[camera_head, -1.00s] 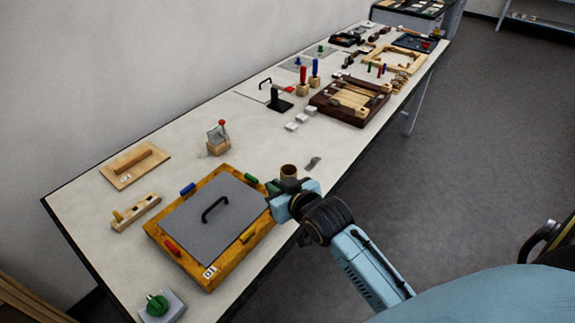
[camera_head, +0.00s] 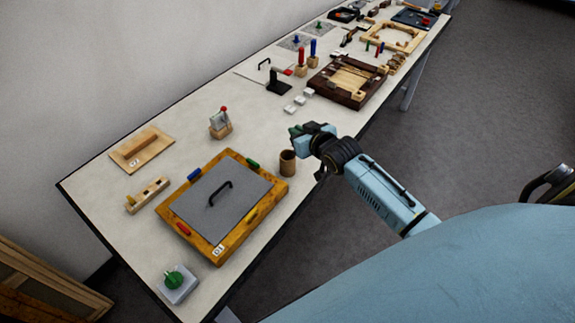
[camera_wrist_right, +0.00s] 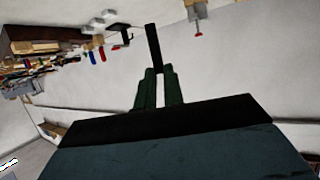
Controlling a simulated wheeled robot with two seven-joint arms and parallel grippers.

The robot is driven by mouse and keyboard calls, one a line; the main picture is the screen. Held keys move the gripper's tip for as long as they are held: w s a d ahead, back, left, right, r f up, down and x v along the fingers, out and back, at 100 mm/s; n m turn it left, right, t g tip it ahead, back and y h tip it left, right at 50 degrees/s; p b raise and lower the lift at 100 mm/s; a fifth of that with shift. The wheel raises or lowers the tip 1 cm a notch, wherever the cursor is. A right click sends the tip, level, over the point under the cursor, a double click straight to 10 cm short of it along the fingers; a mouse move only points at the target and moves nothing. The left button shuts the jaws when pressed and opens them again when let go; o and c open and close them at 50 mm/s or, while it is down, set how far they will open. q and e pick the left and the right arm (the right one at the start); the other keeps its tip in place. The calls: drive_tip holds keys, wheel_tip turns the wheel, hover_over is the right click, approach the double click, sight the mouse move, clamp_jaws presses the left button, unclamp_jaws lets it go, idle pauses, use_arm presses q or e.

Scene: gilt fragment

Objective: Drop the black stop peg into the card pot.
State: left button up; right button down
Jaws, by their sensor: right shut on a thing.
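The card pot (camera_head: 287,163) is a brown open-topped cylinder standing on the table just right of the wooden-framed board. My right gripper (camera_head: 296,131) shows in the head view above and slightly beyond the pot. In the right wrist view its dark green fingers (camera_wrist_right: 158,88) are shut on the black stop peg (camera_wrist_right: 153,45), a slim dark bar sticking out past the fingertips, slightly tilted. In the head view I cannot make out the peg. The pot does not show in the wrist view. My left gripper is not in view.
The wooden-framed board (camera_head: 242,242) with a grey handled panel lies left of the pot. Small white blocks (camera_head: 290,109), a dark wooden tray (camera_head: 322,88) and a small block with a red-tipped lever (camera_head: 220,127) stand farther back. Table between them is clear.

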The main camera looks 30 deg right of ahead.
wheel_tip(320, 180, down, 3)
drive_tip(key=shift+b, duration=1.1)
drive_tip(key=c, duration=1.4)
unclamp_jaws()
drive_tip(key=shift+c, duration=0.2)
drive_tip(key=shift+s, duration=0.1)
drive_tip(key=v, duration=1.3)
drive_tip(key=shift+r, duration=0.15)
